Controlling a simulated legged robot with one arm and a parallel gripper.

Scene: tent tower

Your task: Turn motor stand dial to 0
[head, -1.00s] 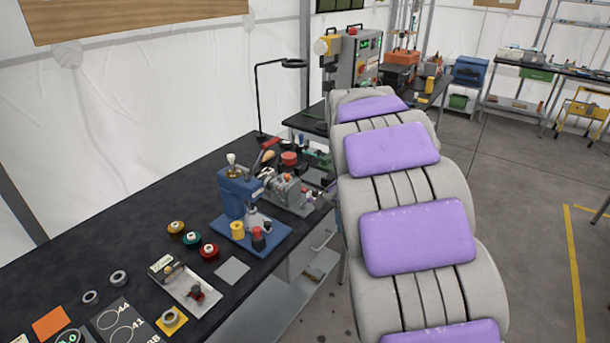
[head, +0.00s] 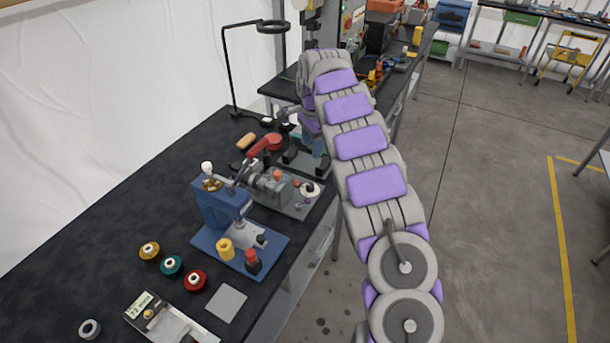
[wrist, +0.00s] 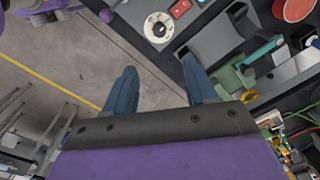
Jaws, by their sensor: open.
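The motor stand (head: 270,185) is a grey machine on the dark bench, with an orange button on it. Its dial (head: 309,189) is a white disc with a dark centre, at the machine's right end near the bench's front edge. In the wrist view the dial (wrist: 158,28) is at the top centre, beyond the fingertips and apart from them. My gripper (wrist: 158,78) is open, with two blue-grey fingers spread and nothing between them. The dial's markings are too small to read. In the head view my gripper is partly hidden by the arm, just behind the motor stand.
A blue press (head: 222,205) stands left of the motor stand. A red-handled tool (head: 265,146) and a black lamp (head: 230,75) are behind it. Several coloured spools (head: 172,265) lie in front. A red switch (wrist: 180,8) is close to the dial. The floor (head: 490,200) at right is clear.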

